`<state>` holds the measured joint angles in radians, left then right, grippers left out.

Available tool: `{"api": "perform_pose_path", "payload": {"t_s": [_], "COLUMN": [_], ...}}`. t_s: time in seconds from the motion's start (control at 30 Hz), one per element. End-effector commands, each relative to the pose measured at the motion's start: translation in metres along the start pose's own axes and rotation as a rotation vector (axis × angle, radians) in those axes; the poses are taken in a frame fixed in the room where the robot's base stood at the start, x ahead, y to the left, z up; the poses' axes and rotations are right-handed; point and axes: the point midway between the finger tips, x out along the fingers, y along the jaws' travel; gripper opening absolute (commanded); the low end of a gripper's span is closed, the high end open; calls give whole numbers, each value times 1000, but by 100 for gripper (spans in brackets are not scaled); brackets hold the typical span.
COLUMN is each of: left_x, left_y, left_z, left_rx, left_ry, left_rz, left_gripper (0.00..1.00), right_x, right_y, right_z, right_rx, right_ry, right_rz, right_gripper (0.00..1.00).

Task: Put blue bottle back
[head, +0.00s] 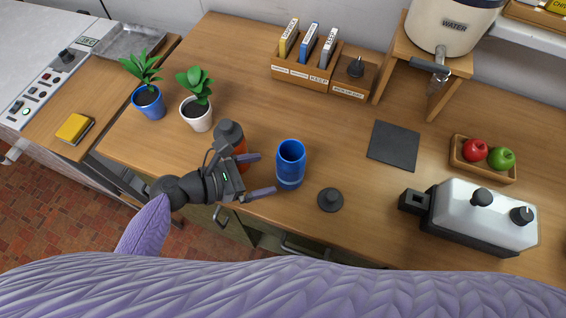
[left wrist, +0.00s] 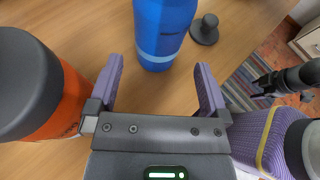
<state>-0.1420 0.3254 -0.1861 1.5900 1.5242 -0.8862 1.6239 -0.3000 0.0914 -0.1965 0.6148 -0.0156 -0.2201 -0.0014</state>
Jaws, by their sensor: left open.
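The blue bottle (head: 290,163) stands upright and open-topped near the front edge of the counter. Its lower part shows in the left wrist view (left wrist: 162,30), beyond and between my fingers. My left gripper (head: 266,174) is open and empty, just left of the bottle, with its fingers pointing at it. A dark round lid with a knob (head: 330,200) lies right of the bottle. An orange bottle with a dark cap (head: 229,132) stands close behind my left gripper, partly hidden by it. My right gripper appears small at the right of the left wrist view (left wrist: 268,86); its jaws are unclear.
A dark square mat (head: 394,146) lies bare to the right. A white and a blue potted plant (head: 197,114) stand left. A box of labelled files (head: 303,76), a water dispenser on a stand (head: 455,25), a fruit tray (head: 483,174) and a toaster-like appliance (head: 480,218) surround the clear middle.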

Motion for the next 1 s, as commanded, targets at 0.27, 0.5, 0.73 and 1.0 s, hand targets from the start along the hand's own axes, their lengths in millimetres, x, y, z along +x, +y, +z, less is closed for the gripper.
{"api": "perform_pose_path", "payload": {"t_s": [0.27,0.5,0.73,1.0], "left_x": [-43,-44,-44,-44], "left_y": [0,0,0,0], "left_z": [0,0,0,0], "left_rx": [0,0,0,0], "left_ry": [0,-2,-1,-1], "left_rz": [0,-1,0,0], "left_gripper": [100,100,100,100], "right_x": [-6,-5,-5,-5], "right_y": [0,0,-1,-1], "right_z": [-1,-1,-2,-2], "right_rx": [2,2,2,2], "right_ry": [2,3,3,3], "right_rz": [-1,-1,-2,-2], "right_gripper": [59,59,59,59]}}
